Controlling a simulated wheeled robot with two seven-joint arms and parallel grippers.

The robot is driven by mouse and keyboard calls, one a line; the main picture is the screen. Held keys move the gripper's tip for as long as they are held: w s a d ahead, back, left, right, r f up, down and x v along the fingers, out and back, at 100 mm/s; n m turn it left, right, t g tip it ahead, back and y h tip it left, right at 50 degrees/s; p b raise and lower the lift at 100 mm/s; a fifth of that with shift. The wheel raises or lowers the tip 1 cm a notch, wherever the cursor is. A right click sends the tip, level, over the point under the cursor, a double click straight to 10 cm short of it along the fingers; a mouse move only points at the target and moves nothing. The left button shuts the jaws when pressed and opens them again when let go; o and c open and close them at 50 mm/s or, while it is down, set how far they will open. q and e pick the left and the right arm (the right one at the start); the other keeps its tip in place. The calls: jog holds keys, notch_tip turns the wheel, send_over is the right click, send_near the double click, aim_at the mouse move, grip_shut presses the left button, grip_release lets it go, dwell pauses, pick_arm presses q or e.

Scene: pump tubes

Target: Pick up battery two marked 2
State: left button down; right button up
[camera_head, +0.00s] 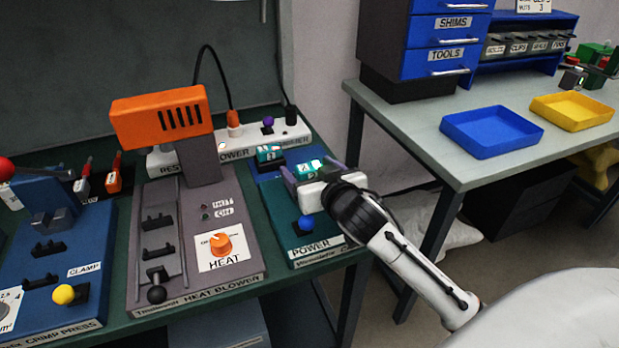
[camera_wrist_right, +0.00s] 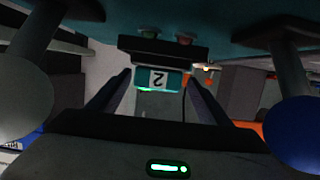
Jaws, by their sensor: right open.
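Battery two (camera_wrist_right: 158,79), a teal block with a white label bearing a 2, shows upside down in the right wrist view, between the finger tips of my right gripper (camera_wrist_right: 158,88). Gaps show on both sides of it. In the head view my right gripper (camera_head: 309,168) is open over the teal power unit (camera_head: 282,227), with a teal battery (camera_head: 309,169) between its fingers; its mark is too small to read there. Another teal battery (camera_head: 270,154) stands farther back to the left. My left gripper is out of view.
The grey heat blower (camera_head: 245,255) with its orange head (camera_head: 160,117) stands left of the power unit. A white power strip (camera_head: 285,134) lies behind. The blue crimp press (camera_head: 85,270) is at far left. Trays, blue (camera_head: 490,132) and yellow (camera_head: 572,111), sit on the right table.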

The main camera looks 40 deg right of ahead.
aim_at(307, 164)
jog(key=x, duration=0.4)
jog(key=shift+w+d+r, duration=0.1)
jog(key=shift+w+d, duration=0.05)
jog(key=shift+d, duration=0.15)
jog(key=shift+r, duration=0.1)
jog(key=c, duration=1.5)
